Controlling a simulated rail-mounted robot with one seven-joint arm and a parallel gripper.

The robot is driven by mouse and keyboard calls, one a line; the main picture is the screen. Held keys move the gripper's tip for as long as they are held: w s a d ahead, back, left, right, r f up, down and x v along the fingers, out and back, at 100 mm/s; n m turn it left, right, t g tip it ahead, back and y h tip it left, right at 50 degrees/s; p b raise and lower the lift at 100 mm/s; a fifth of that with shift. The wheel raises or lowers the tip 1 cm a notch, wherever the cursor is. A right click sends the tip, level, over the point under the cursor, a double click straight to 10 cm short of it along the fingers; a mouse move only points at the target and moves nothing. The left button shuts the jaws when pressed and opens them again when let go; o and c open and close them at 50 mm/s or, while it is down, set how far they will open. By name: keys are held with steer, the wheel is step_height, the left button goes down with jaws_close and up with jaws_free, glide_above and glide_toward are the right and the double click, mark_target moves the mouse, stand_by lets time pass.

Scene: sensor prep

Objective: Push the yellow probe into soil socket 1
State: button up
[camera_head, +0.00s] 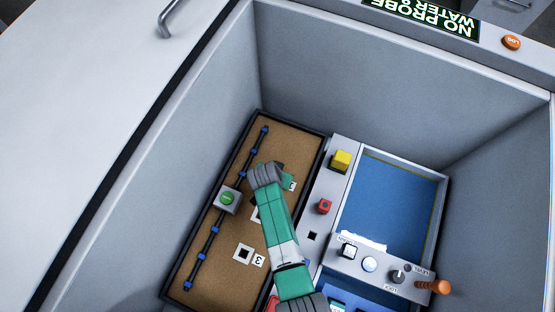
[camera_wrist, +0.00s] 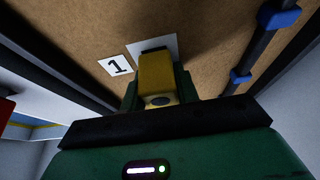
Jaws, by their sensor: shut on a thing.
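My gripper (camera_wrist: 158,92) is shut on the yellow probe (camera_wrist: 157,74) in the wrist view, with a green finger on each side of it. The probe's far end lies over the white plate of soil socket 1 (camera_wrist: 171,43), beside the label "1" (camera_wrist: 116,66). A dark strip of the socket shows past the probe. I cannot tell whether the tip is in the hole or just above it. In the head view my gripper (camera_head: 283,181) is low over the far part of the brown soil bed (camera_head: 286,134), and my arm hides the held probe.
Socket 3 (camera_head: 243,253) lies nearer in the soil. A black pipe with blue fittings (camera_head: 214,230) and a green button box (camera_head: 227,199) are on the left. A grey rack at right bears a yellow block (camera_head: 341,160) and a red piece (camera_head: 324,206). High grey walls enclose everything.

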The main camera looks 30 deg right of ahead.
steer(key=shift+f, duration=0.15)
steer(key=o, duration=1.2)
steer(key=shift+a, duration=0.1)
step_height(320, 180, up, 8)
steer(key=p, duration=0.7)
steer(key=shift+r+p, duration=0.2)
steer(key=shift+p, duration=0.15)
steer(key=shift+f, duration=0.1)
